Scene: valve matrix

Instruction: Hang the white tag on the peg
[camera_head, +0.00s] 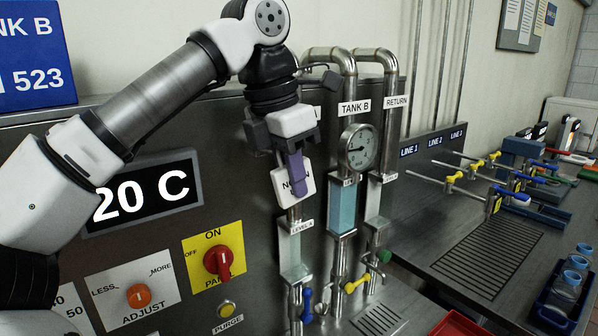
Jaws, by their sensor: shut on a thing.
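The white tag (308,186) bears dark lettering, partly covered, that starts with "NO". It hangs in front of the left pipe, above the "LEVEL A" label. My gripper (297,180) is shut on the tag, with a purple finger across its front. The far finger is hidden. I cannot make out for certain which part is the peg; it may be hidden behind the tag or my gripper. Whether the tag touches the pipe cannot be told.
A pressure gauge (358,147) and the "TANK B" pipe stand close to the right of my gripper. A red knob (217,262) is at lower left. Rods with yellow and blue handles (452,178) jut out at right. A blue bottle rack (556,306) is at lower right.

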